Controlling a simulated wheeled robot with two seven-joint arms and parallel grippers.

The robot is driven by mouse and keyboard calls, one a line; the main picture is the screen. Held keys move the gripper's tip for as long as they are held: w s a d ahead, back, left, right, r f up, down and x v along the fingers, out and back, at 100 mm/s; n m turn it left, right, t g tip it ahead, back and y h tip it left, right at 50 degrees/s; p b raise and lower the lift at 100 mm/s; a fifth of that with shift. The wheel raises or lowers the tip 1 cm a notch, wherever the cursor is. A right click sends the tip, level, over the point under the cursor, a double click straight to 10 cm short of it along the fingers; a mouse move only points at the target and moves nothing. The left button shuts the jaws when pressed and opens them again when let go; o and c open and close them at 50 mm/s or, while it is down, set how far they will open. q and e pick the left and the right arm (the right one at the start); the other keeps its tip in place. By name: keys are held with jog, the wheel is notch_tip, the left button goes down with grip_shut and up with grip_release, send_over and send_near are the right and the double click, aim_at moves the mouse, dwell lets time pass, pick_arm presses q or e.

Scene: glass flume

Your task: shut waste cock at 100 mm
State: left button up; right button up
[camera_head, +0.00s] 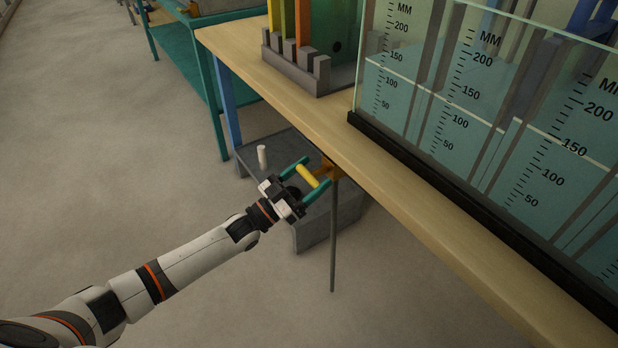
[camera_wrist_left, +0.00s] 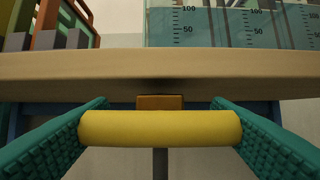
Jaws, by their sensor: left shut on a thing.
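The waste cock shows under the table's near edge as a yellow bar handle (camera_head: 307,176) on an orange body (camera_head: 328,171). A thin grey pipe (camera_head: 333,240) hangs below it. My left gripper (camera_head: 306,178) has its teal fingers at the two ends of the yellow handle. In the left wrist view the handle (camera_wrist_left: 160,128) lies level across the gap, touching both fingers, with the orange body (camera_wrist_left: 160,102) behind it. The glass flume (camera_head: 480,110) has millimetre scales; its pale water line looks between 100 and 150, exact reading unclear. My right gripper is not in view.
The wooden table (camera_head: 450,200) runs diagonally above the cock. A grey block (camera_head: 275,148) with a small white cylinder (camera_head: 262,158) stands beneath. A grey rack (camera_head: 295,65) with coloured uprights sits on the table. The floor at left is clear.

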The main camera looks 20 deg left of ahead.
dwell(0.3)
pick_arm(q)
jog(key=o, duration=1)
jog(key=shift+s, duration=0.1)
jog(key=shift+s+a+f, duration=0.2)
jog(key=shift+a, duration=0.05)
jog(key=v, duration=1.1)
jog(key=shift+s+a+p, duration=0.15)
jog(key=shift+p, duration=0.2)
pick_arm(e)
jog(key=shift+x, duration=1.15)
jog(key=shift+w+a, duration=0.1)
